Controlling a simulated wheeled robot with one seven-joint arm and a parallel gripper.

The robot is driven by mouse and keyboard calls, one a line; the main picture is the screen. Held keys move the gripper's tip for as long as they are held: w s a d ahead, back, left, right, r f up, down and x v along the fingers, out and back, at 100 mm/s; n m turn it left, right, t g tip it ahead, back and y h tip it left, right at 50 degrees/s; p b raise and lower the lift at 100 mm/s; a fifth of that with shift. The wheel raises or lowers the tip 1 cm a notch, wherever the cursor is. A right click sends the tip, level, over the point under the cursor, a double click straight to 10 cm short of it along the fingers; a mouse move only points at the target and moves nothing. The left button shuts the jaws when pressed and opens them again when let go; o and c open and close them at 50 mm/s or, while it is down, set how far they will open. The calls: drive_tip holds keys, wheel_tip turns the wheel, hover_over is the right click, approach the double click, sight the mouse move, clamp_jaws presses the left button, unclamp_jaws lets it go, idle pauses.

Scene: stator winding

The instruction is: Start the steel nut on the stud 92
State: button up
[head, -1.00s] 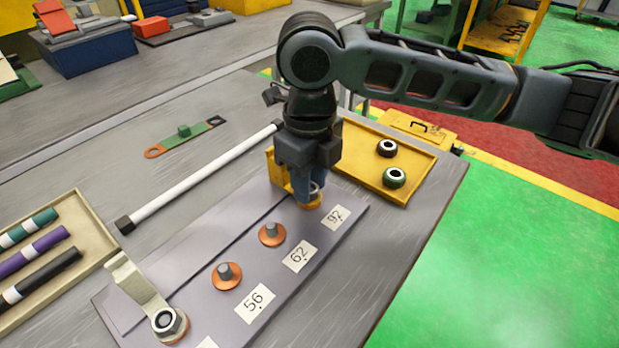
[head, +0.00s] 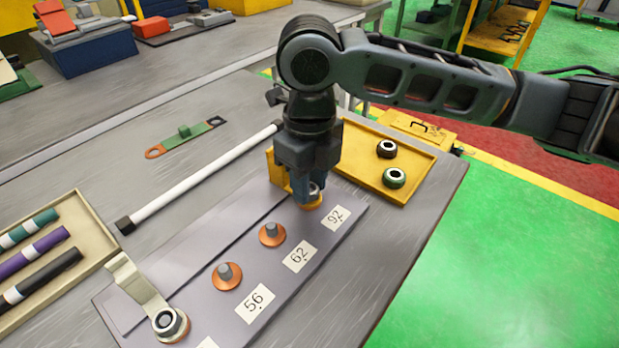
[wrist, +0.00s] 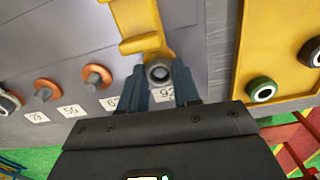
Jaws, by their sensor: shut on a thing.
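My gripper (head: 312,190) points down over the stud marked 92 and is shut on the steel nut (head: 314,187). In the wrist view the nut (wrist: 159,73) shows as a grey ring between the blue fingertips, over the yellow lug (wrist: 150,43). The lug (head: 308,204) lies around the stud position by the label 92 (head: 335,216). The stud 92 itself is hidden by the nut and fingers. I cannot tell whether the nut's thread has caught.
Bare studs stand at 62 (head: 272,234) and 56 (head: 227,276). A beige lug with a nut (head: 166,322) sits at the near end. A yellow tray (head: 408,165) holds a black nut (head: 387,149) and a green nut (head: 394,178). A white rod (head: 200,180) lies left.

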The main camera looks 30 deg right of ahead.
drive_tip(key=m+p, duration=0.2)
drive_tip(key=m, duration=0.2)
drive_tip(key=shift+m, duration=0.3)
drive_tip(key=shift+f+m, duration=0.1)
drive_tip(key=shift+m, duration=0.5)
drive_tip(key=o, duration=1)
drive_tip(key=shift+r+p, duration=2.65)
drive_tip(key=shift+r, duration=0.95)
